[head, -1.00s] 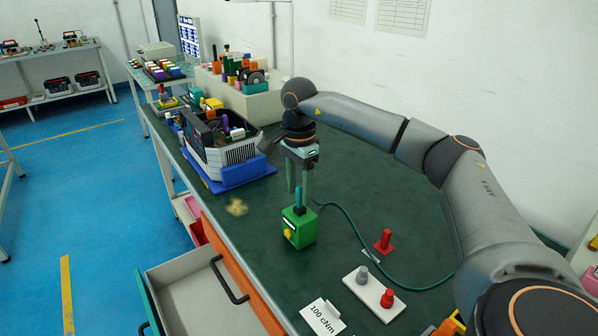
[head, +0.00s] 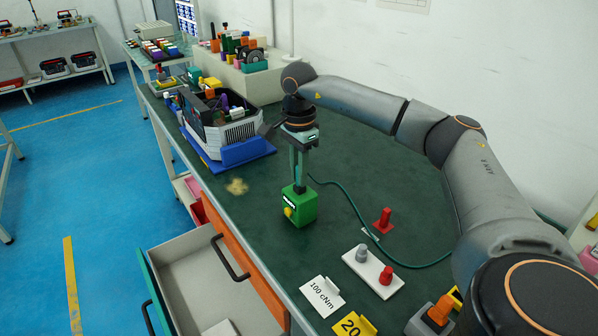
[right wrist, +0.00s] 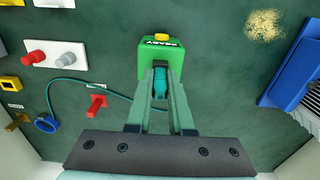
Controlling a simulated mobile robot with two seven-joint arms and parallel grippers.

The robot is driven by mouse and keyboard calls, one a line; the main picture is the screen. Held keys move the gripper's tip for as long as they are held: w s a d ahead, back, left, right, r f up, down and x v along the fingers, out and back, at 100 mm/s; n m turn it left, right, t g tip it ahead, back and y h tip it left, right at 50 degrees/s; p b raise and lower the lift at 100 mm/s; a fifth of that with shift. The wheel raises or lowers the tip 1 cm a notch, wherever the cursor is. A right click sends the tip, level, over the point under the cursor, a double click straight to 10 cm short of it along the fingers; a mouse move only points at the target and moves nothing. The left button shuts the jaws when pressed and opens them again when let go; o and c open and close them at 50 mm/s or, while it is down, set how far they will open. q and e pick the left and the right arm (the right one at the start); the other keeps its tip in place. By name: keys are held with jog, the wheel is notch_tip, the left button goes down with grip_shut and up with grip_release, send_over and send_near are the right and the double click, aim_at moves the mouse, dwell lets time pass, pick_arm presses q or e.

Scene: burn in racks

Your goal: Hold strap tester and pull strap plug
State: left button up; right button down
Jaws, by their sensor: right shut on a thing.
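The strap tester is a green box (head: 300,207) with a yellow button, standing on the dark green bench; it also shows in the right wrist view (right wrist: 159,58). A teal plug (right wrist: 159,84) stands upright on the tester, and a green cord (head: 345,205) runs along the bench nearby. My right gripper (head: 299,178) points down from above and is shut on the teal plug. In the right wrist view its fingers (right wrist: 160,88) close on the plug from both sides. The plug's lower end is hidden. My left gripper is not in view.
A white plate with grey and red pegs (head: 372,272) and a red peg (head: 383,221) stand right of the tester. A grey case on a blue base (head: 228,157) is behind left. An open drawer (head: 190,290) juts from the bench front. A yellowish patch (head: 237,187) marks the bench.

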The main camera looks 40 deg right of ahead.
jog(key=c, duration=0.7)
grip_release()
jog(key=shift+c, duration=0.2)
notch_tip(320, 180, up, 12)
jog(key=p, duration=0.1)
jog(key=shift+r, duration=0.25)
